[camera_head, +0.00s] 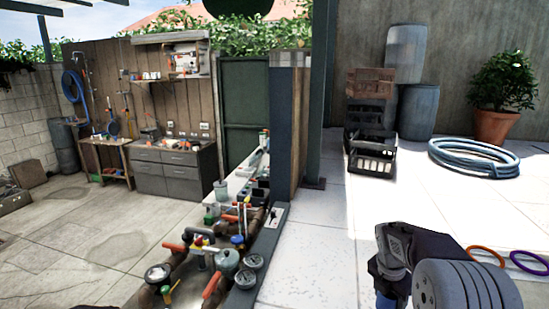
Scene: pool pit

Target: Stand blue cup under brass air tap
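I cannot make out a blue cup for certain. A dark part of my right arm (398,255) comes in at the bottom right, and a small blue patch (386,299) shows just under it at the frame's edge. I cannot tell what that patch is. The fingertips of my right gripper cannot be made out. My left gripper is not in view. A cluster of pipes, gauges and coloured valve handles (215,255) lies at the bottom centre. I cannot tell which fitting there is the brass air tap.
A pale narrow counter (238,183) with small items, including a grey-green pot (221,190), runs behind the pipes. A dark post (290,120) stands beside it. Pale paving (330,250) is clear to the right, with stacked crates (370,150) and a coiled hose (473,157) farther back.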

